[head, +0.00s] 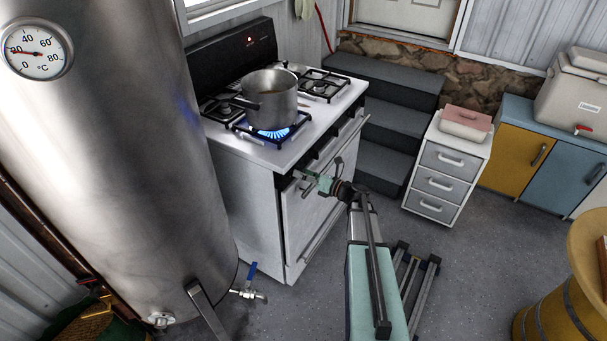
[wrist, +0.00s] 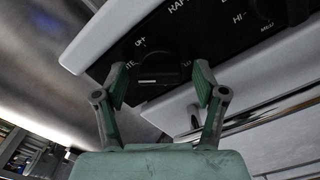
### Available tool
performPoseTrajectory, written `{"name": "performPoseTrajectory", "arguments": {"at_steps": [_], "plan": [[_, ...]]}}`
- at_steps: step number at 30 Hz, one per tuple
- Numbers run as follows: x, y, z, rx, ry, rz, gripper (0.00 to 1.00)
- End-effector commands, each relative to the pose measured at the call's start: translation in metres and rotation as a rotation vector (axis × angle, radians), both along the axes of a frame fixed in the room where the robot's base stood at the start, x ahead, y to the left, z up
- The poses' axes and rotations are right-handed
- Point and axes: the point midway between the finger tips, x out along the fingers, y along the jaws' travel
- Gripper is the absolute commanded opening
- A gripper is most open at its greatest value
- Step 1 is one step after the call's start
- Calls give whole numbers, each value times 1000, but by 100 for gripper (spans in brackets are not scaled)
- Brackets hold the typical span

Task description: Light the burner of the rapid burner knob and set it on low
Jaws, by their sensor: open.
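A dark round knob (wrist: 158,76) sits on the stove's black front panel, with a lighter bar lying nearly level across it. White markings partly show around it, including what looks like "OFF" above. Part of a word starting "RAP" shows above right. My gripper (wrist: 160,84) is open, its green fingers on either side of this knob; I cannot tell whether they touch it. In the head view my gripper (head: 312,180) is at the stove front, hiding the knob. A blue flame (head: 270,132) burns under the steel pot (head: 272,100) on the stove (head: 250,175).
Another knob (wrist: 290,8) shows further right on the panel. A handle bar crosses the oven door below my gripper. A large steel tank (head: 110,150) stands at left. Dark steps (head: 385,110) and a white drawer unit (head: 445,170) stand right of the stove.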

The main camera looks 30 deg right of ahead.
Motion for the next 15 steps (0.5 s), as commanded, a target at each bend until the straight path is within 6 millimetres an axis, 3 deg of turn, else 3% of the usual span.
{"name": "performPoseTrajectory", "arguments": {"at_steps": [3,8,15], "plan": [[0,0,0,0,0,0,67],[0,0,0,0,0,0,11],[0,0,0,-3,-2,0,11]]}}
